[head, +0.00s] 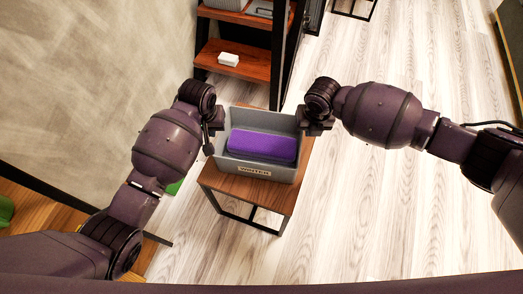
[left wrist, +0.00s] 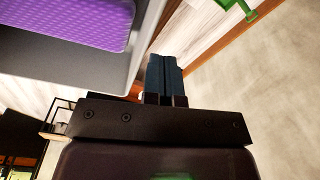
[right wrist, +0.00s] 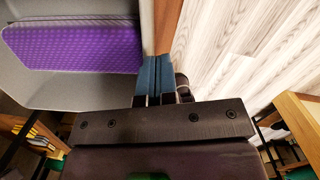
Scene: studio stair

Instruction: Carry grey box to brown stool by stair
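The grey box (head: 257,173) is an open bin with a label on its front, seen upright over a small brown-topped stand (head: 228,187) with dark legs. A purple block (head: 262,146) lies inside the box. My left gripper (head: 214,126) is at the box's left side; in the left wrist view its fingers (left wrist: 165,76) are together beside the box wall (left wrist: 140,45). My right gripper (head: 314,128) is at the right side; its fingers (right wrist: 154,78) are together at the wall's edge. I cannot tell whether either gripper presses on the box.
A dark-framed shelf (head: 234,62) with brown boards and a small white item (head: 228,59) stands behind the box. A plain wall (head: 90,90) is at the left. Open pale wood floor (head: 400,215) lies to the right.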

